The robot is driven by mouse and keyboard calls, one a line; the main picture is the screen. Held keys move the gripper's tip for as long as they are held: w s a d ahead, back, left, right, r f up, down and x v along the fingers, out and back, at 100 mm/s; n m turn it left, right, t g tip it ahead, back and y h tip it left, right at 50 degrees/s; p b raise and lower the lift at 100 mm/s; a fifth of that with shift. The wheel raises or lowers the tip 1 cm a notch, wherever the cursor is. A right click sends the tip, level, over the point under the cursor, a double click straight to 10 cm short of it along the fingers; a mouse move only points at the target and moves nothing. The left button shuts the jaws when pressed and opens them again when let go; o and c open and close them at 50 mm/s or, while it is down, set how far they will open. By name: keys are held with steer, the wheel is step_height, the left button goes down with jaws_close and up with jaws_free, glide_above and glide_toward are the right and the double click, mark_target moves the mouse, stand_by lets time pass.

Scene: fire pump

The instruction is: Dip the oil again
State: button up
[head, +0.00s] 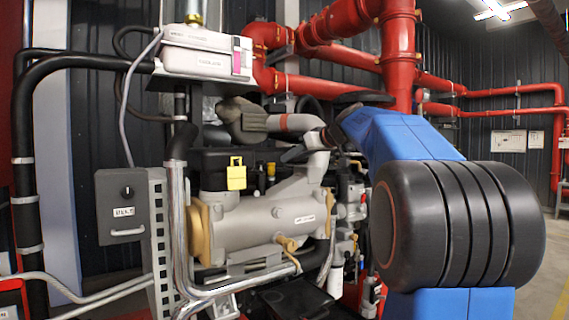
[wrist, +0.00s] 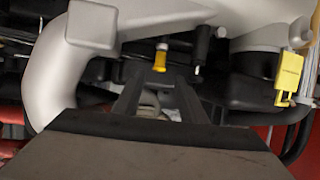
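A small yellow dipstick handle (wrist: 160,59) shows in the wrist view, just beyond and between the tips of my gripper (wrist: 160,78). The two dark fingers are spread apart with nothing gripped between them. I cannot tell how deep the gap to the handle is. In the head view a small yellow piece (head: 271,170), which looks like the same handle, stands on the engine beside a larger yellow tag. My blue and black arm covers much of the right of that view, and my gripper is hard to make out against the dark engine parts.
The yellow tag (head: 236,174) hangs left of the handle in the head view; it also shows at the right of the wrist view (wrist: 289,76). A grey engine cylinder (head: 265,221), bent grey pipe (wrist: 50,75) and red pipes (head: 400,55) crowd the space. Open floor lies far right.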

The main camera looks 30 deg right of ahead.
steer(key=shift+v, duration=2)
